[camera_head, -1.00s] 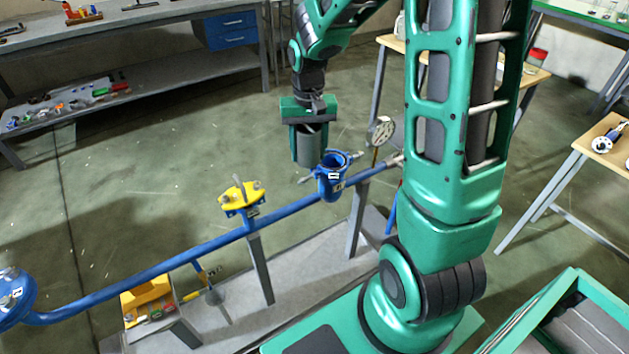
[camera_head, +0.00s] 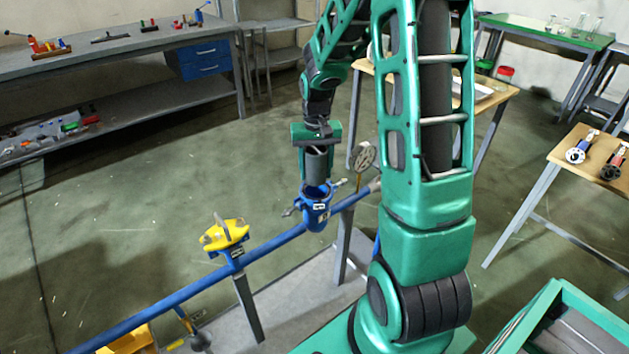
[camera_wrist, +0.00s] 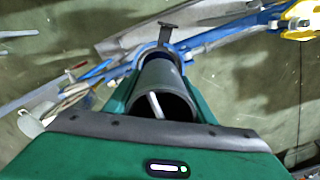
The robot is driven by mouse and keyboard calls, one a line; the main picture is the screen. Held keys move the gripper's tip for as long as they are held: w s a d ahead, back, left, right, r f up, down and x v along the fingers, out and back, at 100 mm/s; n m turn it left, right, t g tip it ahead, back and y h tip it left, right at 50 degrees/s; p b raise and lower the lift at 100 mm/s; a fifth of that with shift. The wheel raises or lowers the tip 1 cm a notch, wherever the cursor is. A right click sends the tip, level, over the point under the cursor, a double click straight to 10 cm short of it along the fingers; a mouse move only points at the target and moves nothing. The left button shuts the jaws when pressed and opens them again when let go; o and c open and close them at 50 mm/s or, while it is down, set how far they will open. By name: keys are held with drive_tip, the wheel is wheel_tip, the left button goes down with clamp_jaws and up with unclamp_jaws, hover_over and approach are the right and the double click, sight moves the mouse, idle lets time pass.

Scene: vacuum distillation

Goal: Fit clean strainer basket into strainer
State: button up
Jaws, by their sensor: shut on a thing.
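My gripper (camera_head: 318,150) is shut on the strainer basket (camera_head: 318,166), a grey open-topped cylinder, held about upright. The basket also shows in the wrist view (camera_wrist: 165,88), between my green fingers, with a pale bar inside its mouth. The strainer (camera_head: 316,212) is a blue cup-shaped body on the blue pipe, directly below my gripper. The basket's lower end is at the strainer's open mouth; I cannot tell how far it is inside. Part of the strainer's blue rim shows beyond the basket in the wrist view (camera_wrist: 160,53).
A yellow part (camera_head: 226,234) sits on a post along the blue pipe (camera_head: 190,288) to the left. A workbench (camera_head: 120,42) is at the back left. A wooden table (camera_head: 560,155) is at the right. Open floor lies behind the pipe.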

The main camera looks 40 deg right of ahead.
sight(316, 183)
drive_tip(key=shift+d+f, duration=0.15)
drive_tip(key=shift+f, duration=2)
drive_tip(key=shift+s+f, duration=0.1)
drive_tip(key=shift+f, duration=0.45)
drive_tip(key=o, duration=1.4)
drive_tip(key=shift+c, duration=0.2)
drive_tip(key=shift+r, duration=0.5)
wheel_tip(316, 183, up, 12)
drive_tip(key=shift+r, duration=0.15)
